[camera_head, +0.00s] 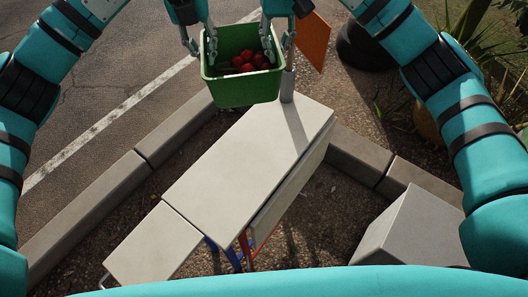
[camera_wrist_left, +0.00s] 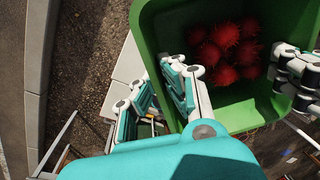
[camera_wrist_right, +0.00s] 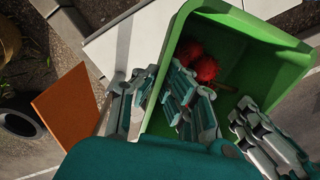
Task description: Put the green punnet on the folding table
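The green punnet (camera_head: 240,92) holds several red, spiky fruits (camera_head: 248,61) and hangs between my two grippers at the far end of the pale folding table (camera_head: 245,150). My left gripper (camera_head: 201,48) has its fingers on either side of the punnet's left wall; this also shows in the left wrist view (camera_wrist_left: 160,95). My right gripper (camera_head: 279,48) grips the opposite wall in the same way, also seen in the right wrist view (camera_wrist_right: 155,105). The punnet appears raised, with its near edge close to the table's far edge. Its underside is hidden.
An orange board (camera_head: 313,41) and a dark tyre (camera_head: 362,45) lie beyond. Concrete kerbs (camera_head: 88,205) surround the table, and a grey block (camera_head: 415,228) stands at the right.

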